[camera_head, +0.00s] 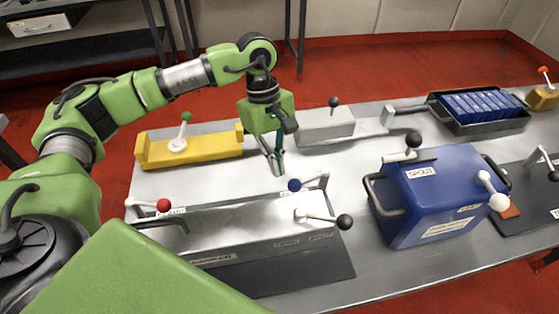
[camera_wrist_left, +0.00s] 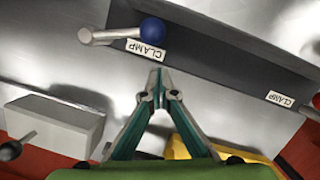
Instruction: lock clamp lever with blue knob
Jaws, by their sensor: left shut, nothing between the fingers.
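The clamp lever has a blue knob (camera_head: 294,185) and a short pale arm (camera_head: 314,182). It sits at the back right corner of a long grey metal box (camera_head: 250,222). In the left wrist view the blue knob (camera_wrist_left: 151,31) is at the top, with the pale arm (camera_wrist_left: 105,36) running left from it, beside a CLAMP label (camera_wrist_left: 147,50). My left gripper (camera_head: 279,173) points down just behind the knob. Its fingertips (camera_wrist_left: 157,72) are together and empty, apart from the knob. My right gripper is not in view.
A red-knobbed lever (camera_head: 163,205) is at the box's left end, and a black-knobbed lever (camera_head: 325,218) is on its right. A blue box (camera_head: 435,195) with handles stands to the right. A yellow fixture (camera_head: 190,148) and a grey block (camera_head: 325,126) are behind. Bare table lies between.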

